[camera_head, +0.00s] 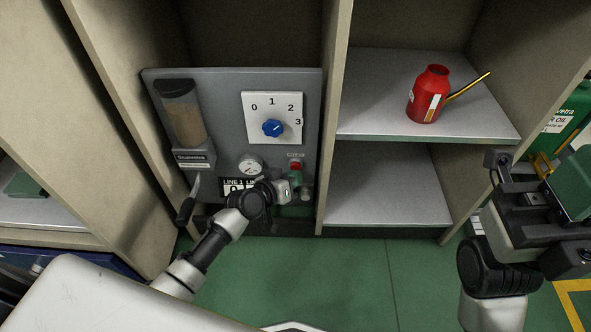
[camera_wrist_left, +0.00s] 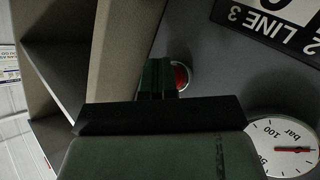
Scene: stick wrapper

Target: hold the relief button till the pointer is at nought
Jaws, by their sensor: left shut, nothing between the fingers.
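The relief button (camera_head: 295,164) is a small red button on the grey panel, under a small label. It also shows in the left wrist view (camera_wrist_left: 182,76), partly covered by my fingers. My left gripper (camera_head: 295,178) is shut and empty, its green fingertips right at the button; I cannot tell if they touch it. The fingers also show in the left wrist view (camera_wrist_left: 158,80). The white gauge (camera_head: 251,165) is left of the button. In the left wrist view the gauge (camera_wrist_left: 270,160) is rotated and cut off, its red pointer aimed at the picture's right. My right gripper (camera_head: 570,185) is at the right edge, fingers unclear.
The panel (camera_head: 225,105) carries a blue knob (camera_head: 272,127) on a numbered plate, a sight container (camera_head: 182,115) and a lever (camera_head: 187,207). A line label (camera_head: 232,184) is beside my left wrist. A red oil can (camera_head: 428,95) stands on the right shelf (camera_head: 375,125).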

